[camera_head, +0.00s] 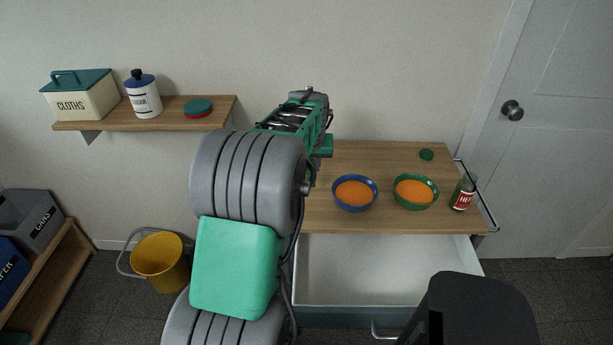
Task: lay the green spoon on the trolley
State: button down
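The trolley (400,228) has a wooden top and a rail at its right end. The drawer (385,265) below its top is pulled out, and the part of it that I see is empty. I see no green spoon in this view; my arm covers the left part of the trolley. The end of my arm, with my gripper (312,125), is above the back left of the trolley top. Its fingers are hidden or too unclear to make out, so I cannot tell whether it is open or holds anything.
On the trolley top are a blue bowl (355,193) and a green bowl (416,191), both with orange contents, a bottle (463,194) with a red label and a small green disc (426,155). A wall shelf (180,120) and a yellow bucket (160,262) are at left.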

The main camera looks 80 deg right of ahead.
jog(key=w+f, duration=0.2)
jog(key=f, duration=0.1)
jog(key=shift+w+d+f, duration=0.2)
jog(key=shift+w+d, duration=0.1)
jog(key=shift+w, duration=0.1)
jog(key=shift+w+f, duration=0.15)
jog(key=shift+f, duration=1.75)
jog(key=c, duration=1.3)
grip_release()
jog(key=shift+o, duration=0.2)
jog(key=shift+r+p, duration=0.3)
jog(key=shift+r, duration=0.1)
jog(key=b+v, duration=0.1)
jog(key=v, duration=1)
jog(key=w+a+r+n+t+y, duration=0.15)
jog(key=w+a+n, duration=0.45)
jog(key=w+a, duration=1.4)
jog(key=w+a+n+t+y, duration=0.1)
jog(key=w+a+n, duration=0.2)
jog(key=a, duration=0.9)
jog(key=w+a+n+y, duration=0.1)
jog(key=w+a+n, duration=0.15)
jog(key=a, duration=0.95)
jog(key=s+a+f+n, duration=0.3)
jog(key=s+a+n, duration=0.1)
jog(key=a, duration=0.5)
jog(key=shift+a+y, duration=0.4)
jog(key=shift+y, duration=0.05)
